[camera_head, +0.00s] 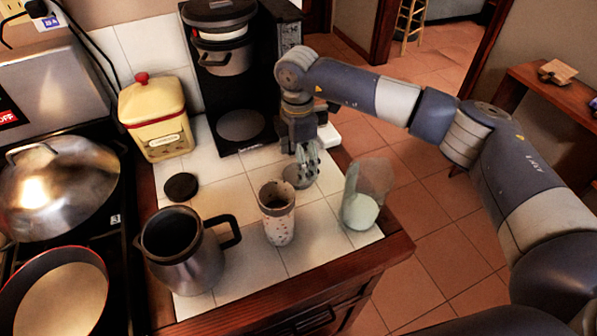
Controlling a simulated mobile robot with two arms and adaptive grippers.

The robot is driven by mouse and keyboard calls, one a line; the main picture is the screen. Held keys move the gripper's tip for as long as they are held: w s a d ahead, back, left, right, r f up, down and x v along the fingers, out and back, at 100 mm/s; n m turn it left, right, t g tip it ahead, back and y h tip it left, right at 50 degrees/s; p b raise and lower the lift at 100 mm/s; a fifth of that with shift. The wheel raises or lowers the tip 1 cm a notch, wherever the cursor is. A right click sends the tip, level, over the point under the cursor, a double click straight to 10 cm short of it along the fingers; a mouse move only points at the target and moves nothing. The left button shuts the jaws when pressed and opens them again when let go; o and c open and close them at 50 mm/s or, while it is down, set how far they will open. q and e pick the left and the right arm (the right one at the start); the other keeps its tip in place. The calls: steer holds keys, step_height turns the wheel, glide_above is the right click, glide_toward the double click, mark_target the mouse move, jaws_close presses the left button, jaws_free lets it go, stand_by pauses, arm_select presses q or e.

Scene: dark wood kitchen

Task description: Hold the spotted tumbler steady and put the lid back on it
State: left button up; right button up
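The spotted tumbler (280,225), white with dark speckles, stands upright and open-topped on the white tiled counter. My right gripper (309,170) points down just behind it, slightly to its right, apart from it. A small round greyish piece (294,180), possibly the tumbler's lid, is right at the fingertips; whether they grip it is unclear. A dark round lid (182,187) lies flat on the counter to the left; I cannot tell which vessel it fits. My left gripper is not in view.
A steel jug (187,262) with a black handle stands open left of the tumbler. A clear glass pitcher (371,185) with white contents stands right, near the counter edge (395,249). A coffee machine (240,130) and yellow canister (155,125) stand behind. The stove is left.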

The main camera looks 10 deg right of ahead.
steer(key=shift+d+f+p, duration=0.1)
steer(key=shift+f+p, duration=0.3)
steer(key=shift+f, duration=1.5)
steer(key=c, duration=0.7)
steer(key=shift+o, duration=0.2)
step_height(320, 180, up, 9)
steer(key=b, duration=0.2)
steer(key=shift+r, duration=0.55)
steer(key=shift+c, duration=0.2)
